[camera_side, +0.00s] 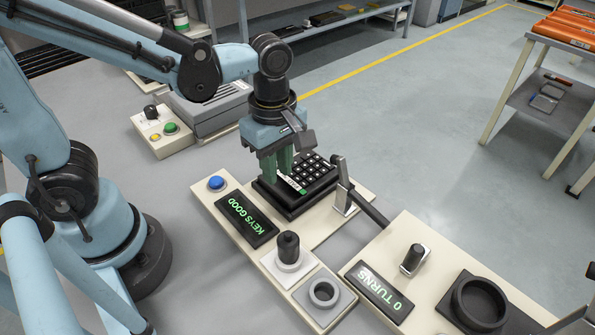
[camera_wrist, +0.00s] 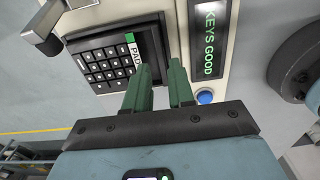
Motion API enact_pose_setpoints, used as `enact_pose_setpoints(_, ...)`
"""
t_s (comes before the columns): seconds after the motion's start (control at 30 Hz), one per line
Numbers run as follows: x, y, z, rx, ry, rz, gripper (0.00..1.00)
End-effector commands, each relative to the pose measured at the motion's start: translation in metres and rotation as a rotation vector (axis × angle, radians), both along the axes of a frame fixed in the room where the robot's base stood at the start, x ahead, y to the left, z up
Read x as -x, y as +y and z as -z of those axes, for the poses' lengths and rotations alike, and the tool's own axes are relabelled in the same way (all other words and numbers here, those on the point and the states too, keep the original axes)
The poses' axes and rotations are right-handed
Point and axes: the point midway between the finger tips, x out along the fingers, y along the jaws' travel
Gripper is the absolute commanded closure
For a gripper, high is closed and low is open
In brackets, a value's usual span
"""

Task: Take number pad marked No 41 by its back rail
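The number pad (camera_side: 316,174) is black with pale-marked keys and sits in a black holder on a cream bench plate. It also shows in the wrist view (camera_wrist: 102,66), with a green patch and a white label (camera_wrist: 133,55) reading "PAD"; the rest of the label is hidden by a finger, so I cannot read its number. My gripper (camera_side: 277,178) points down at the pad's label-side edge. In the wrist view its green fingers (camera_wrist: 160,66) stand apart, with a gap between them. I cannot tell whether they straddle the back rail or touch it.
A "KEYS GOOD" display (camera_side: 246,220) and blue button (camera_side: 216,183) lie beside the pad. A metal post with a dark arm (camera_side: 343,188) stands close on its other side. A black knob (camera_side: 288,247), a grey ring (camera_side: 324,293) and a "0 TURNS" display (camera_side: 379,291) are nearer.

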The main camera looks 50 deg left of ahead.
Motion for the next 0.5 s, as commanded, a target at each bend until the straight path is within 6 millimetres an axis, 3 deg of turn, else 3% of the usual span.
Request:
enact_pose_setpoints(0.23,0.000,0.002,0.010,0.000,0.000,-0.001,0.77)
enact_pose_setpoints(0.5,-0.001,0.012,0.039,0.000,0.000,0.000,0.77)
